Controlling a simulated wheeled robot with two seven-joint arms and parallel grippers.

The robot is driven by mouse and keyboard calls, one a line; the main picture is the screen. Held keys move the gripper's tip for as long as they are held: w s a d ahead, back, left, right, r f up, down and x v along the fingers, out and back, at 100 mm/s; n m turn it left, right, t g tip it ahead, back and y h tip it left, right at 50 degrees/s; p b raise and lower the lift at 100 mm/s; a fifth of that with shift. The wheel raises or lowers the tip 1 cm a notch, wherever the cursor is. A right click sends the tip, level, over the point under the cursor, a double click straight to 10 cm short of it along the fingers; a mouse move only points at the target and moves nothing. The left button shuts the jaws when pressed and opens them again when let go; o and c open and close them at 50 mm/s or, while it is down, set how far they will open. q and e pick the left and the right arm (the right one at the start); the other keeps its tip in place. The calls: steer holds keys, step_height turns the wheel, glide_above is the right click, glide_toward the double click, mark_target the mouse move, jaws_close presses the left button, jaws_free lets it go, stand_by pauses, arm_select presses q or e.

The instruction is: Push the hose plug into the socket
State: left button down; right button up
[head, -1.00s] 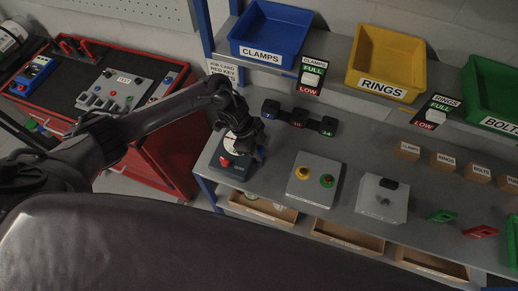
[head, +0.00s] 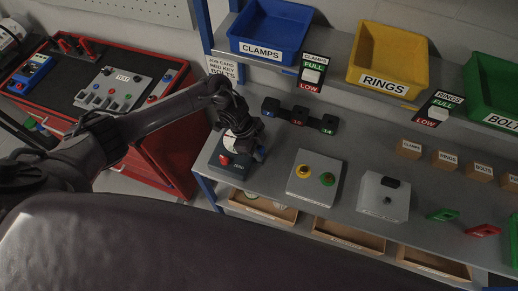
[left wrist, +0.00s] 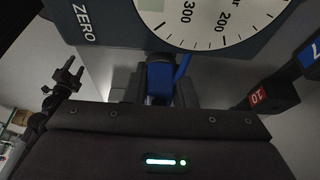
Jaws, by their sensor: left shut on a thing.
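My left gripper (head: 247,148) is over the back right side of the gauge box (head: 228,170), which has a white dial and a red button. In the left wrist view the gripper's grey fingers (left wrist: 159,90) are shut on a blue plug (left wrist: 160,82). A dark round end at the plug's top is close against the lower edge of the gauge box (left wrist: 85,22). A thin blue hose (left wrist: 184,66) shows beside the plug. The socket is hidden, and I cannot tell how deep the plug sits.
Black numbered blocks (head: 299,116) stand behind the gripper on the grey bench. A box with yellow and green buttons (head: 314,176) and a grey switch box (head: 384,197) stand to the right. A red cart (head: 165,150) is at left. A shelf with bins is above.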

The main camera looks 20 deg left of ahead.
arm_select(q)
steer(key=shift+f, duration=0.2)
steer(key=c, duration=1.1)
jaws_free()
steer(key=shift+r, duration=0.1)
